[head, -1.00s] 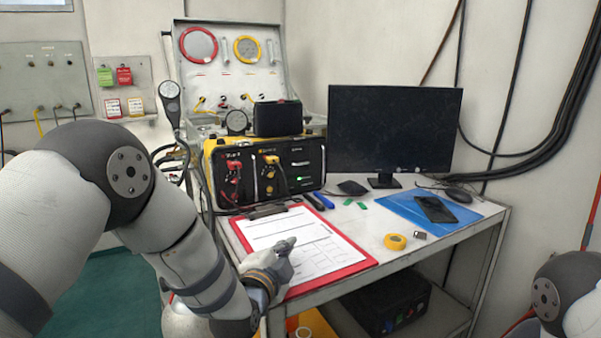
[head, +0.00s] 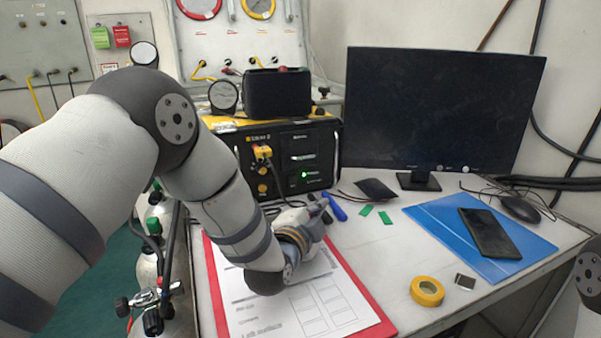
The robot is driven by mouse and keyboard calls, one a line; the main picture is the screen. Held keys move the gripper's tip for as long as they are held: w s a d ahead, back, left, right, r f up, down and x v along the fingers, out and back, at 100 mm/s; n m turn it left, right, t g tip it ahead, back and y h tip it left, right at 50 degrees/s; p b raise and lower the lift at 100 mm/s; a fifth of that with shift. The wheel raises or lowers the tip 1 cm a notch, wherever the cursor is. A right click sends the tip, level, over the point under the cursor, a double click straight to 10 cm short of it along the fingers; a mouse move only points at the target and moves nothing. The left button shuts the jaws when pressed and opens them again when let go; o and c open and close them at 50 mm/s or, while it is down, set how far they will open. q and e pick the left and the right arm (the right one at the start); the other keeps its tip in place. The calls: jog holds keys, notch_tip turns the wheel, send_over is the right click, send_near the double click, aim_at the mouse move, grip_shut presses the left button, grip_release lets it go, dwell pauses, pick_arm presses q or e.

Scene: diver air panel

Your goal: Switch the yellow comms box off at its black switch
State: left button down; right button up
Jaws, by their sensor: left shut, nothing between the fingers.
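The yellow comms box (head: 280,160) has yellow edges and a black front panel, and stands at the back left of the table. A small green light (head: 304,175) glows low on the right of its panel. I cannot clearly make out the black switch near it. My left gripper (head: 318,203) is shut and empty, low in front of the panel's right part, below the green light. I cannot tell whether it touches anything. My right gripper is out of view.
A black case (head: 277,93) and a round gauge (head: 223,95) sit on top of the box. A red clipboard (head: 371,302) lies under my left arm. A monitor (head: 436,115) and yellow tape roll (head: 427,291) are to the right.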

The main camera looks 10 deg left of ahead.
aim_at(293, 182)
pick_arm(q)
jog(key=shift+s, duration=0.25)
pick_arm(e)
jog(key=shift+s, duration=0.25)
pick_arm(q)
jog(key=shift+a, duration=0.1)
jog(key=shift+w+a, duration=0.15)
jog(key=shift+w, duration=0.2)
jog(key=w+a, duration=0.1)
jog(key=w, duration=0.1)
jog(key=w+a+b, duration=0.1)
jog(key=w+a, duration=0.1)
jog(key=w, duration=0.1)
jog(key=shift+w+a+r+b, duration=0.15)
jog(key=shift+w+a+b, duration=0.2)
jog(key=shift+a, duration=0.05)
jog(key=shift+w+a+r, duration=0.25)
jog(key=shift+w, duration=0.2)
jog(key=shift+w+r, duration=0.1)
jog(key=shift+r, duration=0.05)
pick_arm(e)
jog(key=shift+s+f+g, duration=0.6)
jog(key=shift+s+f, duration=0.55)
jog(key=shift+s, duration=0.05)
pick_arm(q)
jog(key=shift+w+a, duration=0.1)
jog(key=shift+a, duration=0.05)
